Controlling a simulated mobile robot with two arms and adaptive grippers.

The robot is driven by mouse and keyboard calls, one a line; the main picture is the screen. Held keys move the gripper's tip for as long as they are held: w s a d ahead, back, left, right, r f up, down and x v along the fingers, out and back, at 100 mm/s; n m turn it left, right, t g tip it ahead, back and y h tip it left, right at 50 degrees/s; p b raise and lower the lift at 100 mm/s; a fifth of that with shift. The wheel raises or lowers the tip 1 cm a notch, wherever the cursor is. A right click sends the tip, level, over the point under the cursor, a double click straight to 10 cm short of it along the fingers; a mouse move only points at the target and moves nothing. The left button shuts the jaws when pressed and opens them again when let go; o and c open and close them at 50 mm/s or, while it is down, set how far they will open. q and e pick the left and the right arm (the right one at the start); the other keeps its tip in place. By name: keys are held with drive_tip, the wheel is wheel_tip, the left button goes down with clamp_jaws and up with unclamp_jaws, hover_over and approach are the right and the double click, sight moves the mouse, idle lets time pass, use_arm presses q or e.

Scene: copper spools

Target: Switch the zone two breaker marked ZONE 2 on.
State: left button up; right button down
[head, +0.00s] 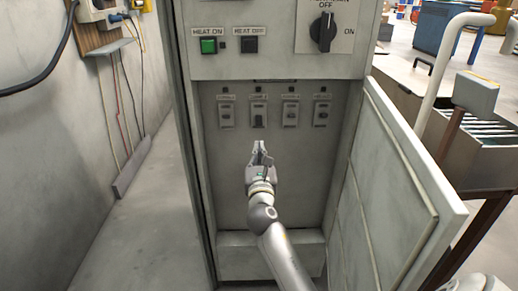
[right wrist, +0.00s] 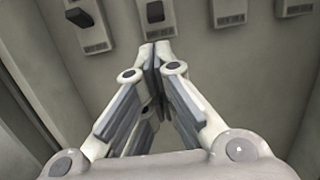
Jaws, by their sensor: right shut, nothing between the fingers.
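The second breaker from the left (head: 259,113) sits in a row of several in the open cabinet; its label is too small to read, so I cannot confirm ZONE 2. Its dark lever sits low on the plate in the head view. It also shows at the top of the right wrist view (right wrist: 155,12), partly cut off. My right gripper (head: 261,147) is shut and empty, with its fingertips just below this breaker, apparently apart from it. The fingertips also show in the right wrist view (right wrist: 155,48). My left gripper is not in view.
Neighbouring breakers (head: 226,114) (head: 290,113) stand close on both sides. The cabinet door (head: 400,190) hangs open at the right. Above are a green button (head: 208,46), a black button (head: 249,45) and a rotary switch (head: 323,32). The panel below the breakers is bare.

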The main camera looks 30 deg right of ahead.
sight(258, 129)
drive_tip(key=b+x, duration=0.1)
drive_tip(key=x, duration=0.7)
drive_tip(key=shift+w, duration=0.15)
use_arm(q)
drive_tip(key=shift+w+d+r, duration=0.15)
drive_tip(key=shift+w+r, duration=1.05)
